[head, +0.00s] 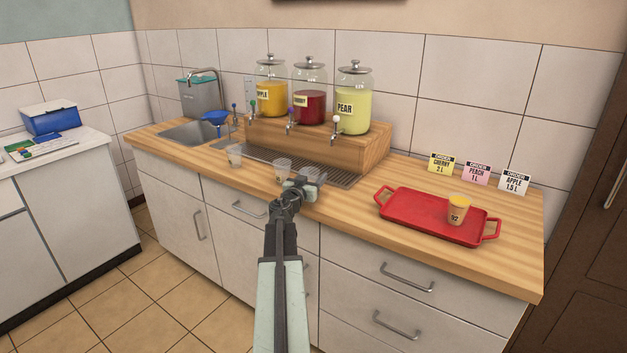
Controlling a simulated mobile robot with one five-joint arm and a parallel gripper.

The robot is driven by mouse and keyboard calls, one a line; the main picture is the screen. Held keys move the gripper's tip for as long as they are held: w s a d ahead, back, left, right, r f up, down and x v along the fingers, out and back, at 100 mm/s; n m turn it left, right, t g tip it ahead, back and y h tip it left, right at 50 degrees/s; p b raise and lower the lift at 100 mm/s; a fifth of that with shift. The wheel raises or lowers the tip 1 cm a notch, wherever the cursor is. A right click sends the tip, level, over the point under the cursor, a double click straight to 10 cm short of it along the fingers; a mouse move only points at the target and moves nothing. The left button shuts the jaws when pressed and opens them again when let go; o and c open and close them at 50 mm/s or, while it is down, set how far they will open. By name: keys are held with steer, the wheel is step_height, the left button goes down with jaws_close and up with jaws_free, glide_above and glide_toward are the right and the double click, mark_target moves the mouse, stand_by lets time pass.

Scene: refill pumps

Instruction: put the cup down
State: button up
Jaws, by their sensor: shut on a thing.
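My gripper (304,184) is over the front edge of the counter, in front of the drip grate. It is shut on a clear cup (314,172), which is partly hidden behind the gripper. The held cup looks empty, and I cannot tell whether its base touches the surface. Another clear cup (282,169) stands just left of my gripper, and a further one (234,156) stands more to the left near the sink.
Apple (271,92), cherry (309,104) and pear (349,112) dispensers with taps stand on a wooden riser (365,150) behind the drip grate (345,179). Bare wooden counter lies between grate and tray. A blue funnel (215,117) is by the sink.

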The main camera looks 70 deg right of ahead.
steer(key=shift+f, duration=0.25)
steer(key=o, duration=1.3)
steer(key=shift+r, duration=0.1)
steer(key=a, duration=0.7)
steer(key=shift+w+a, duration=0.35)
steer(key=shift+a, duration=0.05)
steer(key=shift+w, duration=0.1)
